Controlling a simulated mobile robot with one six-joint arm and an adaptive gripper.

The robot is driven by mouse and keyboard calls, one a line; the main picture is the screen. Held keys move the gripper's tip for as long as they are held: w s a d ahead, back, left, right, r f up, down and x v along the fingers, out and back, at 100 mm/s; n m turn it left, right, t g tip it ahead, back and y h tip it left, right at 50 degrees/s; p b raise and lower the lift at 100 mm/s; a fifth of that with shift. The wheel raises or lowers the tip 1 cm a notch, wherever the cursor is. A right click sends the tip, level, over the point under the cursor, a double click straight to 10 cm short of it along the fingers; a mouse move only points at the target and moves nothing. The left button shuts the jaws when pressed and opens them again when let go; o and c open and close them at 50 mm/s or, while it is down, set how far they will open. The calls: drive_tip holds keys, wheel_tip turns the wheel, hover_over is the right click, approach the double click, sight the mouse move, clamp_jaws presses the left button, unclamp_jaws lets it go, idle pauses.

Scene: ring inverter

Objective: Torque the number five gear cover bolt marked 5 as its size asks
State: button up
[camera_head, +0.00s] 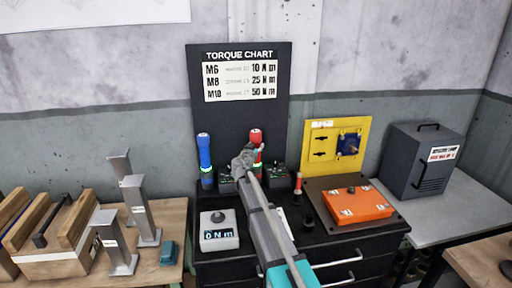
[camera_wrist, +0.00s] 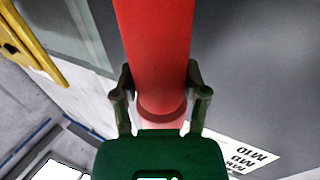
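My gripper (camera_head: 246,160) is at the red torque tool (camera_head: 256,136), which stands upright in front of the torque chart board. In the wrist view the fingers (camera_wrist: 161,85) lie against both sides of the red tool (camera_wrist: 160,50), with no gap visible; its lower part is hidden there. A blue torque tool (camera_head: 205,154) stands to the left, with a lit green ring. The orange gear cover (camera_head: 356,206) lies on the bench at right, with small pale labels near its corners. The labels are too small to read, so the bolt marked 5 cannot be told apart.
The torque chart (camera_head: 240,82) lists M6 10, M8 25 and M10 50 N m. A tester (camera_head: 219,230) reads 0 N m. A yellow board (camera_head: 322,165) stands behind the cover, with a grey case (camera_head: 422,165) to its right.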

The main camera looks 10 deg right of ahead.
drive_tip(key=o, duration=0.5)
drive_tip(key=shift+s, duration=0.1)
drive_tip(key=v, duration=1.2)
idle(0.4)
